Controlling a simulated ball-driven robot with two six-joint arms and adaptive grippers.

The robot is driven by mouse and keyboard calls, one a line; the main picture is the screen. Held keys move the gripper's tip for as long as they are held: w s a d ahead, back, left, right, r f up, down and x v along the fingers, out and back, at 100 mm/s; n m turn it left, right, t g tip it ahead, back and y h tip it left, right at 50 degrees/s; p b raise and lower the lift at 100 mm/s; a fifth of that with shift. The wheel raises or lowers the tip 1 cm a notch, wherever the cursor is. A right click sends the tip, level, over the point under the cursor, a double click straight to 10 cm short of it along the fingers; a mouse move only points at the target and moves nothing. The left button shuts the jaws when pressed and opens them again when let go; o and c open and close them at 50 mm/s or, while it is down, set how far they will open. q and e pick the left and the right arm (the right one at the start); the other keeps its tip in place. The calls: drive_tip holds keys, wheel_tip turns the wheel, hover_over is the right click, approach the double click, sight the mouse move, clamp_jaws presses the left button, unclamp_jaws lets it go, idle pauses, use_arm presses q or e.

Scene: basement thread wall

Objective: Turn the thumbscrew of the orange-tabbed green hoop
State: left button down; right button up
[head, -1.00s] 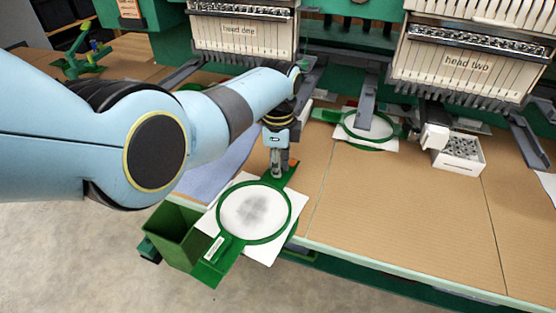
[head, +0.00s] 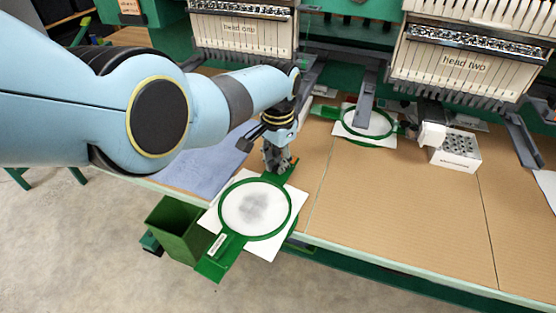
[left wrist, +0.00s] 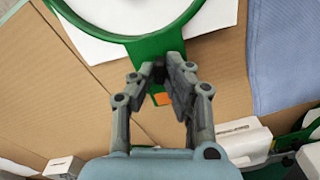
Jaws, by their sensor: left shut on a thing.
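The near green hoop (head: 221,233) holds white fabric (head: 255,208) with a grey smudge and lies flat over the table's front edge. In the left wrist view the hoop's green rim (left wrist: 150,45) crosses the top. The orange tab (left wrist: 161,98) shows between my fingers, just below the rim. My left gripper (head: 276,167) points down at the hoop's far end. In the left wrist view my left gripper (left wrist: 161,72) is shut at the hoop's neck. The thumbscrew is hidden between the fingertips. My right gripper is not in view.
A second green hoop (head: 346,126) lies further back under the machine. A white box (head: 458,153) of grey pieces stands right of it. Blue cloth (head: 205,165) lies left of my gripper. A green bin (head: 178,231) hangs at the front edge. The brown table (head: 400,205) is clear front right.

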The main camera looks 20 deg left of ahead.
sight(278, 165)
use_arm(q)
drive_tip(key=n, duration=1.2)
drive_tip(key=shift+n, duration=0.3)
idle(0.4)
drive_tip(key=c, duration=1.3)
unclamp_jaws()
drive_tip(key=shift+c, duration=0.2)
drive_tip(key=shift+r, duration=0.1)
wheel_tip(278, 165, up, 12)
